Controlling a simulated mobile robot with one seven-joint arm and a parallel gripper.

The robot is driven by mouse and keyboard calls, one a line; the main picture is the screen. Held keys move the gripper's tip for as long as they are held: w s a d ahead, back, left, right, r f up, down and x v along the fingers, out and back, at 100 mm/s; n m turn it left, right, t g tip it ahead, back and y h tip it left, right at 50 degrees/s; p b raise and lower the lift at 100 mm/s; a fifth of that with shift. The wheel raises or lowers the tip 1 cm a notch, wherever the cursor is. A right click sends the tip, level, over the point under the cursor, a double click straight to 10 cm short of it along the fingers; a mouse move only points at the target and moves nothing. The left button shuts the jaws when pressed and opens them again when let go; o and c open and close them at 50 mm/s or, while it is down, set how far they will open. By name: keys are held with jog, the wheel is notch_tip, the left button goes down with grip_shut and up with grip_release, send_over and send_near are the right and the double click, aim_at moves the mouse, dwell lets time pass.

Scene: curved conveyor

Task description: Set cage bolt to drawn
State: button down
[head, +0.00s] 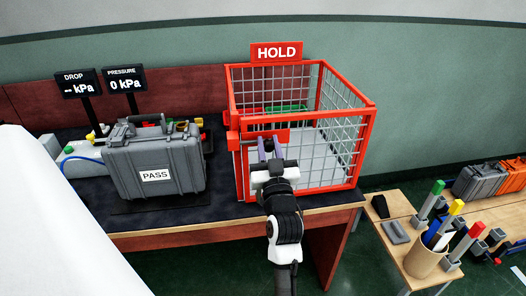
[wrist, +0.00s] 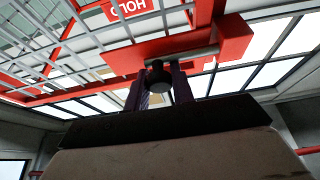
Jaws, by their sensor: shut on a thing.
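The red wire cage (head: 363,150) with the HOLD sign (head: 277,52) stands on the bench. Its bolt is at the front left of the cage, on a red plate (wrist: 232,40). In the wrist view a grey bolt rod (wrist: 182,57) runs across the plate, with a dark round knob (wrist: 158,78) hanging from it. My gripper (wrist: 160,92) is shut on the knob, one finger on each side. In the head view my gripper (head: 269,150) is at the front left of the cage, and my arm hides much of the bolt.
A grey case labelled PASS (head: 178,158) stands left of the cage. Two displays, DROP (head: 79,84) and PRESSURE (head: 123,78), stand behind it. A small table (head: 412,262) at the right holds a pen cup (head: 426,258) and coloured markers. A green thing (head: 286,107) lies inside the cage.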

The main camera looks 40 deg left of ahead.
jog(key=shift+w+d+f+b, duration=0.2)
jog(key=shift+w+d+b, duration=0.45)
jog(key=shift+w+b, duration=0.1)
jog(key=shift+w+d+r, duration=0.15)
jog(key=shift+r, duration=0.05)
jog(key=c, duration=1.2)
grip_release()
jog(key=shift+w+d, duration=0.1)
jog(key=shift+c, duration=0.2)
jog(key=b+v, duration=0.5)
jog(key=v, duration=0.8)
jog(key=shift+s+d+f, duration=0.15)
jog(key=shift+s+d, duration=0.1)
